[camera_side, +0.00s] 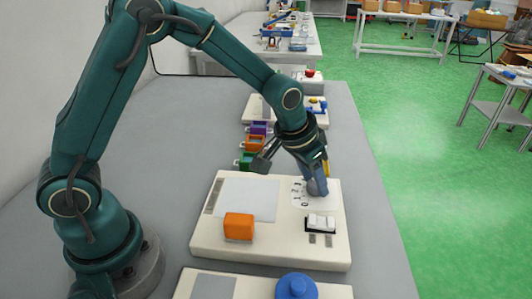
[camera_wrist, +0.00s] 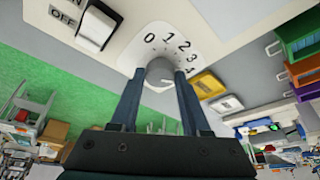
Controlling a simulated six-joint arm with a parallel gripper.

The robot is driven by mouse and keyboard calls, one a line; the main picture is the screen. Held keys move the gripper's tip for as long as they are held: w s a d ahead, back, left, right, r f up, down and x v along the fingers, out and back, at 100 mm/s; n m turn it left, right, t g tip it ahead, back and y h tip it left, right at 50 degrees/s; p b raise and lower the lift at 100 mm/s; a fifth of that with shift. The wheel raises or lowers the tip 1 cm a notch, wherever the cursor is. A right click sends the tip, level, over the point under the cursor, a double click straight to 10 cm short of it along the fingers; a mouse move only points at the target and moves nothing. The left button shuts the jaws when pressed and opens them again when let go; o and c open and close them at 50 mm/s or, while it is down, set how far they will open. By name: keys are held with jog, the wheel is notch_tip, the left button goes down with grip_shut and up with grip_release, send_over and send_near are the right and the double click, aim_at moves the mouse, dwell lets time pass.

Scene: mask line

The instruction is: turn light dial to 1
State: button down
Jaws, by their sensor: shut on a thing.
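The light dial (camera_wrist: 160,71) is a grey round knob on a cream panel (camera_side: 270,255). In the wrist view the numbers 0 to 4 curve around its far side on a white label (camera_wrist: 190,30). My gripper (camera_wrist: 158,76) is shut on the dial, with one finger on each side. In the side view my gripper (camera_side: 316,186) points down at the label's right side, and the fingers and arm mostly hide the dial. I cannot tell which number the dial points to.
The panel also bears an orange block (camera_side: 239,227) and a white rocker switch (camera_side: 320,222), marked OFF in the wrist view. A blue button (camera_side: 296,287) is on a nearer panel. Purple, orange (camera_side: 255,144) and green bins stand behind. The grey table is clear at left.

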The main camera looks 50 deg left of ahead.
jog(key=n+y, duration=0.1)
jog(key=n, duration=0.3)
jog(key=shift+d+y, duration=0.2)
jog(key=shift+y, duration=0.2)
jog(key=n, duration=0.2)
jog(key=n+g+y, duration=0.1)
jog(key=n, duration=0.2)
jog(key=shift+w+d+y, duration=0.1)
jog(key=shift+w+y, duration=0.05)
jog(key=shift+y, duration=0.15)
jog(key=n+g+y, duration=0.1)
jog(key=n, duration=0.3)
jog(key=shift+w+d+n, duration=0.1)
jog(key=shift+n, duration=0.2)
jog(key=shift+w+n+g+y, duration=0.15)
jog(key=shift+n+g, duration=0.35)
jog(key=shift+n, duration=0.5)
jog(key=shift+s+n+g+y, duration=0.15)
jog(key=shift+n+g, duration=0.35)
jog(key=shift+n, duration=0.5)
jog(key=shift+w, duration=0.1)
jog(key=shift+c, duration=1.8)
grip_release()
